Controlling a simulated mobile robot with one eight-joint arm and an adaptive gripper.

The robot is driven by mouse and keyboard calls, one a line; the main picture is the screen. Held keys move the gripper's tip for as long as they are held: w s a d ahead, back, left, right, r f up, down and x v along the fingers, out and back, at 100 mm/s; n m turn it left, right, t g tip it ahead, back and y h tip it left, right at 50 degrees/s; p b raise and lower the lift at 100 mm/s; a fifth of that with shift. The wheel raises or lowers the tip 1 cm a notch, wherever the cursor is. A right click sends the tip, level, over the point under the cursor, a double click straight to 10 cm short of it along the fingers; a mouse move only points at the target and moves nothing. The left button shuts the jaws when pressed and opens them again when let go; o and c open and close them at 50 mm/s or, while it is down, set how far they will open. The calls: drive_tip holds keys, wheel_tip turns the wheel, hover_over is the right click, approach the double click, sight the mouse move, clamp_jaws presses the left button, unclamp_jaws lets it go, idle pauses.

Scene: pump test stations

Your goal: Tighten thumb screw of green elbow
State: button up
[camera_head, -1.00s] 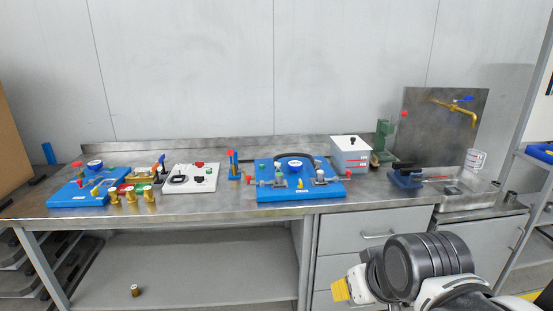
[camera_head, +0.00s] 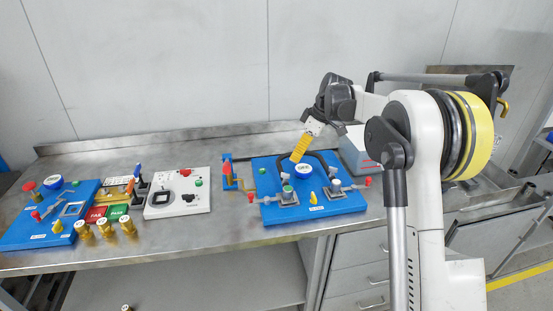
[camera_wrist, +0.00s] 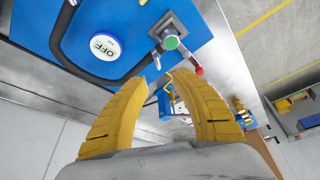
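The fitting with a green top (camera_head: 287,189) stands on a small metal plate near the front of the blue station board (camera_head: 331,207). In the wrist view, this green-topped fitting (camera_wrist: 170,42) lies just beyond the fingertips, with a red-knobbed part beside it. I cannot make out a separate thumb screw or tell whether it is tight. My gripper (camera_head: 299,153) hangs above the rear of the blue board, with its yellow fingers pointing down. In the wrist view, my gripper (camera_wrist: 163,84) is open and empty, with its fingers apart and not touching the fitting.
A grey-topped fitting (camera_head: 335,186) and a yellow part (camera_head: 313,198) stand nearby. A white panel (camera_head: 179,205) and another blue board are on the left. A white box is behind my arm.

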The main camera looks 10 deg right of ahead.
sight(286, 174)
drive_tip(key=b+x, duration=0.1)
drive_tip(key=x, duration=0.2)
drive_tip(key=b+x, duration=0.1)
drive_tip(key=x, duration=0.3)
drive_tip(key=b+x, duration=0.1)
drive_tip(key=x, duration=0.3)
drive_tip(key=shift+w+f, duration=0.1)
drive_tip(key=shift+w, duration=0.25)
clamp_jaws()
